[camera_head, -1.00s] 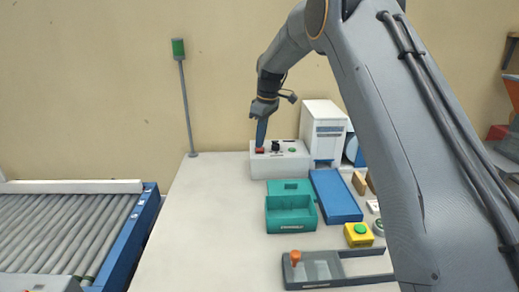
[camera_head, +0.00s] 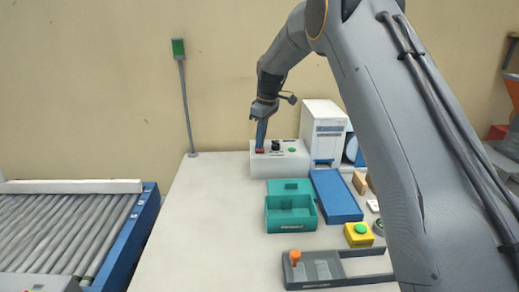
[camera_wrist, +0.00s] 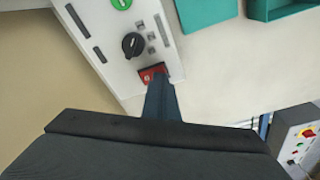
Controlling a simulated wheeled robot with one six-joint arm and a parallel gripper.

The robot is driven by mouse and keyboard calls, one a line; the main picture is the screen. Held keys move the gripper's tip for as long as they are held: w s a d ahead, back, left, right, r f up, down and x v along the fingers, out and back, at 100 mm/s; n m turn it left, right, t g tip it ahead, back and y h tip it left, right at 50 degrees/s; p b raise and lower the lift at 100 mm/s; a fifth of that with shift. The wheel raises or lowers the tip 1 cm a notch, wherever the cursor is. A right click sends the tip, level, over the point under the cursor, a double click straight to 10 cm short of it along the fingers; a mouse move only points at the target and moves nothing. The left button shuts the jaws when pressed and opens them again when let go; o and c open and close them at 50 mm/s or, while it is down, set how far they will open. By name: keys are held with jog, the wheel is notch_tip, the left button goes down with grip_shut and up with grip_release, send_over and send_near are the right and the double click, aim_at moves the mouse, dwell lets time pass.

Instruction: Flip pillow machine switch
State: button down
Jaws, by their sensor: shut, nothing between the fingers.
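The pillow machine's control box is a white box (camera_head: 262,170) at the back of the table. On its top are a red switch (camera_wrist: 150,74), a black rotary knob (camera_wrist: 133,45) and a green round button (camera_wrist: 121,3). In the head view, the red switch (camera_head: 260,151) is at the left, the black knob (camera_head: 276,145) is beside it and the green button (camera_head: 292,149) is at the right. My gripper (camera_head: 260,147) is shut and empty, pointing down with its tip at the red switch. In the wrist view my shut fingers (camera_wrist: 160,90) cover part of the switch; contact is unclear.
A white machine (camera_head: 323,130) stands right of the box. A teal open box (camera_head: 291,228), a blue tray (camera_head: 336,195), a yellow button box (camera_head: 358,236) and a grey fixture (camera_head: 320,268) lie in front. A roller conveyor (camera_head: 50,235) is at left. The table's left part is clear.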

jog(key=shift+f, duration=0.3)
notch_tip(320, 180, up, 7)
jog(key=p, duration=0.3)
dwell(0.8)
jog(key=shift+s, duration=0.1)
jog(key=s+d+f+m, duration=0.3)
jog(key=s+d+m, duration=0.1)
jog(key=s, duration=0.9)
jog(key=s+d+f+m+h+b, duration=0.1)
jog(key=s+d+f+m, duration=0.2)
jog(key=s, duration=1)
jog(key=s+d+f+m, duration=0.3)
jog(key=s+d+m, duration=0.2)
jog(key=s, duration=0.8)
jog(key=shift+s+d+f+h, duration=0.1)
jog(key=shift+d+f+h, duration=0.05)
jog(key=shift+d, duration=0.65)
jog(key=shift+s+d+f+h, duration=0.1)
jog(key=shift+d+h, duration=0.05)
jog(key=shift+d, duration=0.65)
jog(key=shift+w, duration=0.1)
